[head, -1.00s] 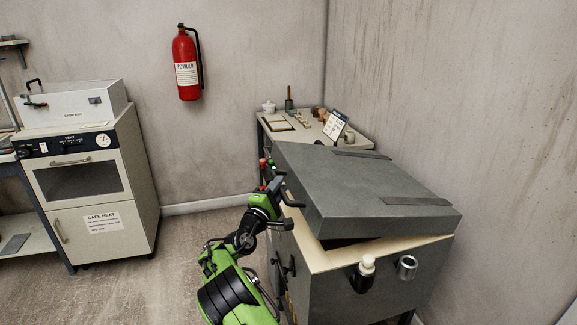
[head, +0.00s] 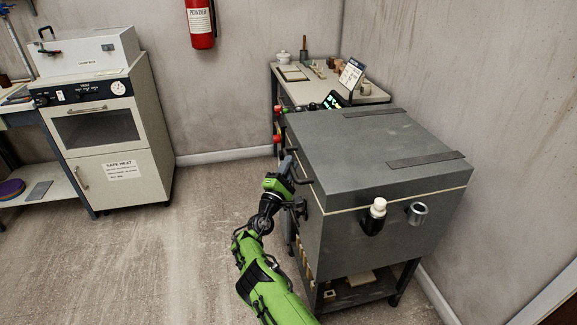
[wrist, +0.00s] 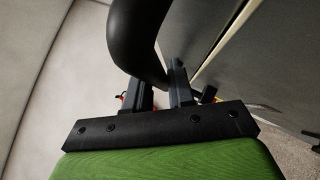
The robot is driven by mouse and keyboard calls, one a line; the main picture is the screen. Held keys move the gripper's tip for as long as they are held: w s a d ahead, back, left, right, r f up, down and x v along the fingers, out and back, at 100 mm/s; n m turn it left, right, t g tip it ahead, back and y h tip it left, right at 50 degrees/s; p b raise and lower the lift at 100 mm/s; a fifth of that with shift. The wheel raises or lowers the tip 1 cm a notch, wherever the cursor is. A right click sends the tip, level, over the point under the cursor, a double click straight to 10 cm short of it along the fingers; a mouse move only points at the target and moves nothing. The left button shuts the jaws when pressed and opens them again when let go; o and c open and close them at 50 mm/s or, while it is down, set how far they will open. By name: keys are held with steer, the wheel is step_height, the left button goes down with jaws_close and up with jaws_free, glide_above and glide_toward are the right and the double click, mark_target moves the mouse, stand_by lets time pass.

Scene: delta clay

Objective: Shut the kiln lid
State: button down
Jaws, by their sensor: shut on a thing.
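The grey kiln (head: 345,240) stands right of centre in the head view. Its lid (head: 350,150) lies flat over the body, with only a thin pale line showing along the seam. The dark lid handle (head: 303,172) sticks out at the lid's left side. My gripper (head: 294,168) is at that handle. In the wrist view, the thick black curved handle (wrist: 140,45) runs between the two fingers of my gripper (wrist: 160,92), which is shut on it. The kiln seam also shows in the wrist view at the upper right.
A white oven cabinet (head: 120,150) is at the left. The floor (head: 190,250) between is clear.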

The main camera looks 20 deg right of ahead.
steer(key=shift+s+d+f+g, duration=0.1)
steer(key=shift+d+f+g, duration=0.25)
steer(key=shift+f, duration=0.2)
steer(key=c, duration=1.1)
jaws_free()
steer(key=shift+d, duration=0.1)
steer(key=shift+r, duration=0.1)
steer(key=shift+a, duration=0.3)
steer(key=p+v, duration=0.4)
steer(key=v, duration=1.1)
steer(key=shift+s+f, duration=0.2)
steer(key=shift+f, duration=0.05)
steer(key=shift+a, duration=0.1)
